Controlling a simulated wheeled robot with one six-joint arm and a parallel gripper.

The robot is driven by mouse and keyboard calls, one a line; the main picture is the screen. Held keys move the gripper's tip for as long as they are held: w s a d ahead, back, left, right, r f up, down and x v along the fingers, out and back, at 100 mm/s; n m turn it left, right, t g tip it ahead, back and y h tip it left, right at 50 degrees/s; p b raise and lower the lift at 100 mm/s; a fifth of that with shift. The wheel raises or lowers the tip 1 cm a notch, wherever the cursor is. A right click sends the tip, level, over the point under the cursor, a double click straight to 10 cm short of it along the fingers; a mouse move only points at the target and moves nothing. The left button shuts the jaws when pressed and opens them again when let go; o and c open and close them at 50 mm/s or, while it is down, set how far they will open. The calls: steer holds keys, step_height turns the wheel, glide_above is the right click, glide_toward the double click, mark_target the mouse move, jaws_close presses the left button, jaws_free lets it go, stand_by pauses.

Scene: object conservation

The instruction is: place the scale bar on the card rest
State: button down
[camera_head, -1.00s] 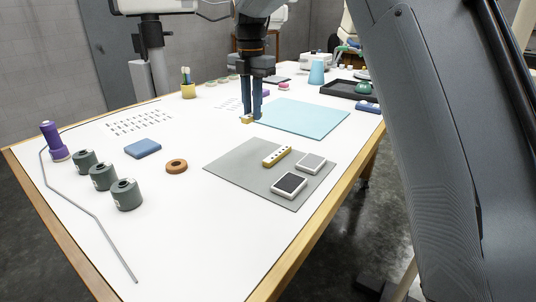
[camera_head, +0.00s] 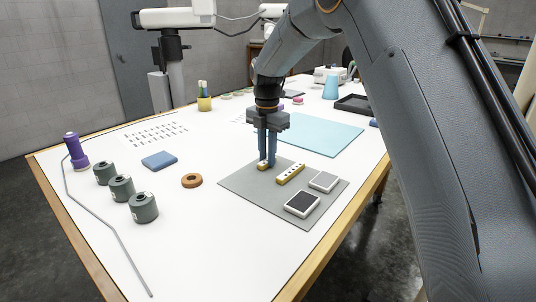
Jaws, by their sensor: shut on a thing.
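My gripper (camera_head: 266,163) points straight down and is shut on a small yellow and white scale bar (camera_head: 262,165), partly hidden by the fingers. The bar is over the far part of the flat grey mat that looks like the card rest (camera_head: 247,185). I cannot tell whether the bar touches the mat. A similar yellow bar with pale dots (camera_head: 290,174) lies on the mat just right of the gripper, close to the held bar.
A white-framed dark card (camera_head: 302,204) and a white-framed grey card (camera_head: 323,181) lie on the mat's right part. An orange-brown ring (camera_head: 192,181) and a blue block (camera_head: 159,161) lie left of it. A light blue sheet (camera_head: 325,135) is behind. The mat's front left is bare.

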steer(key=c, duration=1.6)
jaws_free()
steer(key=shift+f, duration=0.1)
step_height(320, 180, up, 12)
steer(key=b, duration=0.2)
steer(key=shift+b, duration=0.3)
steer(key=shift+r, duration=0.2)
